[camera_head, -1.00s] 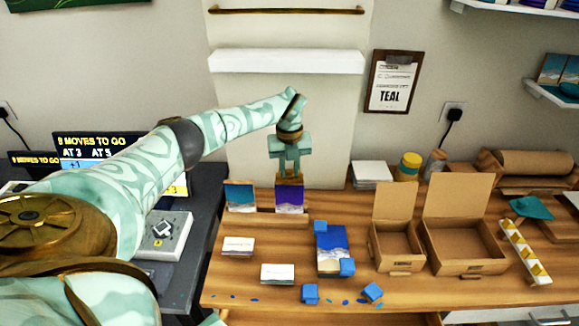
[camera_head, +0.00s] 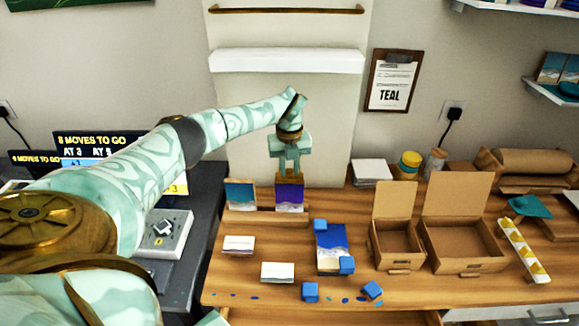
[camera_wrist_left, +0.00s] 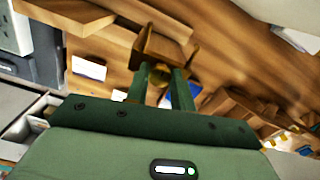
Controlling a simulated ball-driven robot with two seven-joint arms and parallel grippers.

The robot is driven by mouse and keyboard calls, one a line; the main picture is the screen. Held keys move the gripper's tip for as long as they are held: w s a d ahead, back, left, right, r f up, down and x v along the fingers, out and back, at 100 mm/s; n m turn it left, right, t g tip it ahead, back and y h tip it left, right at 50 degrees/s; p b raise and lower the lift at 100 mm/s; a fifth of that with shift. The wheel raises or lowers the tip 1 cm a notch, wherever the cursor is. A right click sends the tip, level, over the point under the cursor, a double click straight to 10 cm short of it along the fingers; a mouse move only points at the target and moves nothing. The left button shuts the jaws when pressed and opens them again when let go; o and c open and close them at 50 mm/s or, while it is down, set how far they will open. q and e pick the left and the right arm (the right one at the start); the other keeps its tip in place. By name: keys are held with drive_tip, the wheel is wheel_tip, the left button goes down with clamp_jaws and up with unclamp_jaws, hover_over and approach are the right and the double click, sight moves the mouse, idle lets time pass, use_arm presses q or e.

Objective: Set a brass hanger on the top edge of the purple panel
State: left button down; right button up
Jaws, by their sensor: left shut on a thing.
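The purple panel (camera_head: 289,196), with a white patterned lower part, stands upright at the back of the wooden bench. My left gripper (camera_head: 290,174) points down right above it. It is shut on a brass hanger (camera_head: 283,180), which shows as a brown-gold piece at the panel's top edge. I cannot tell whether the hanger rests on the edge or is just above it. In the left wrist view the fingers (camera_wrist_left: 159,88) reach toward a brown-gold piece (camera_wrist_left: 160,48), and the panel itself is not clear. My right gripper is not in view.
A teal panel (camera_head: 240,195) stands just left of the purple one. A blue panel (camera_head: 331,238) with blue blocks lies in front. Two open cardboard boxes (camera_head: 397,242) (camera_head: 462,240) stand to the right. A white shelf (camera_head: 287,61) is on the wall above the gripper.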

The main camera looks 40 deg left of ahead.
use_arm(q)
drive_tip(key=shift+f, duration=0.4)
drive_tip(key=shift+f, duration=0.1)
drive_tip(key=shift+f, duration=0.3)
drive_tip(key=shift+f, duration=0.2)
idle(0.8)
idle(0.9)
drive_tip(key=c, duration=1.1)
unclamp_jaws()
